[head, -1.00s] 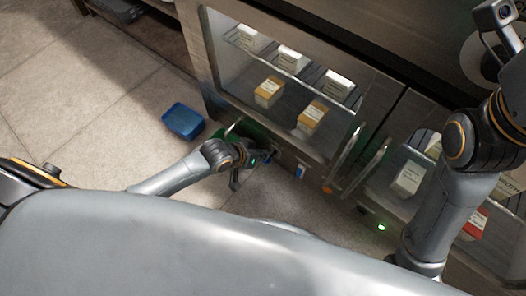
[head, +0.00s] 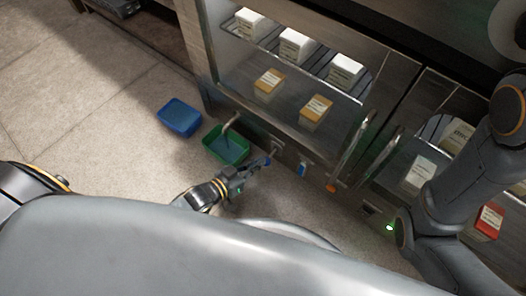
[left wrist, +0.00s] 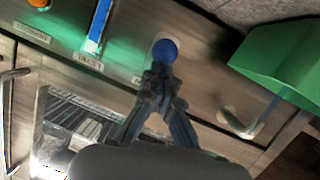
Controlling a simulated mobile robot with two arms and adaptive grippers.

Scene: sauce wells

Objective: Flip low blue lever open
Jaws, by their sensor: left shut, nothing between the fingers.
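In the head view my left gripper (head: 254,169) is low at the cabinet front, by a blue-ended lever (head: 267,160). In the left wrist view the gripper (left wrist: 160,76) is shut and empty, its fingertips at or just short of the lever's round blue end (left wrist: 166,51); contact is unclear. The lever's stem is largely hidden in that view. A second, flat blue lever (left wrist: 99,25) hangs over a labelled plate to the left; in the head view it shows as a blue tab (head: 301,169). My right gripper is out of view.
A green bin (head: 240,158) stands on the floor under a metal spout (head: 231,121), with a blue bin (head: 179,117) to its left. An orange knob (head: 331,188) and a door handle (head: 349,153) lie right of the levers. Open floor lies left.

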